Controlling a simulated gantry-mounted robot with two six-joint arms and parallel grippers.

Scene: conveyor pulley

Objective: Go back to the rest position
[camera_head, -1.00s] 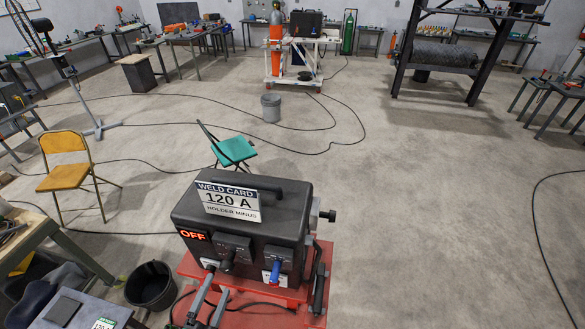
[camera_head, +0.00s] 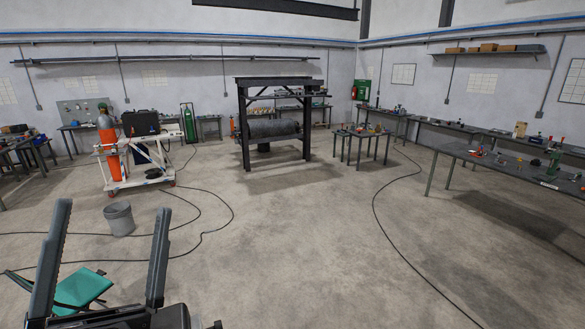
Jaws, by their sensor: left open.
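My left gripper (camera_head: 112,212) stands at the lower left of the head view, its two dark fingers pointing up and set wide apart. It is open, and nothing shows between the fingers. It overlaps a green folding chair (camera_head: 83,287) in the picture and hides part of it. Dark parts show at the bottom edge below the fingers; I cannot tell how much of them is my gripper. My right gripper is not in view.
A grey bucket (camera_head: 119,220) stands on the floor behind the gripper. A white cart (camera_head: 140,175) with gas cylinders is farther back. A black frame with a roller (camera_head: 273,130) stands mid-room. Workbenches line the right wall. The centre floor is clear, with cables across it.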

